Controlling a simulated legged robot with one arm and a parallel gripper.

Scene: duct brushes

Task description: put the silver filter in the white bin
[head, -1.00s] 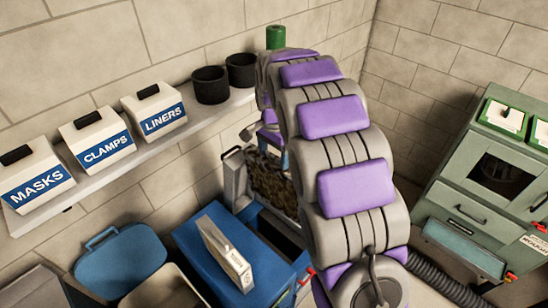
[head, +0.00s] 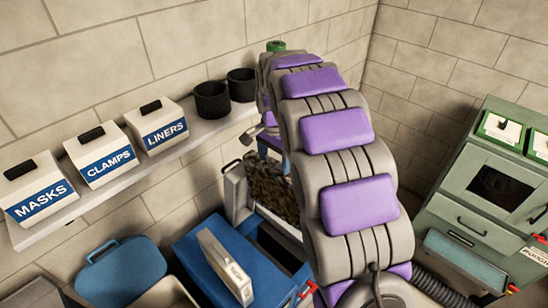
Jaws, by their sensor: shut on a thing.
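My arm arches up through the middle of the head view and drops behind itself. My gripper (head: 268,142) is only partly seen at the far end, with its fingertips hidden. Below it is a silver-framed filter (head: 236,192) with a brown, clogged-looking face, upright above the dark opening of the blue housing (head: 192,250). My gripper is shut, apparently on this filter, but the contact is hidden by the arm. An off-white open bin (head: 172,297) is cut off by the bottom edge at the lower left, beside a blue lid (head: 122,272).
A wall shelf (head: 95,195) holds labelled white boxes (head: 98,155) and two black cups (head: 212,99). A pale labelled box (head: 225,266) stands on the blue housing. A green cabinet (head: 470,200) and a dark hose (head: 440,278) are at the right.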

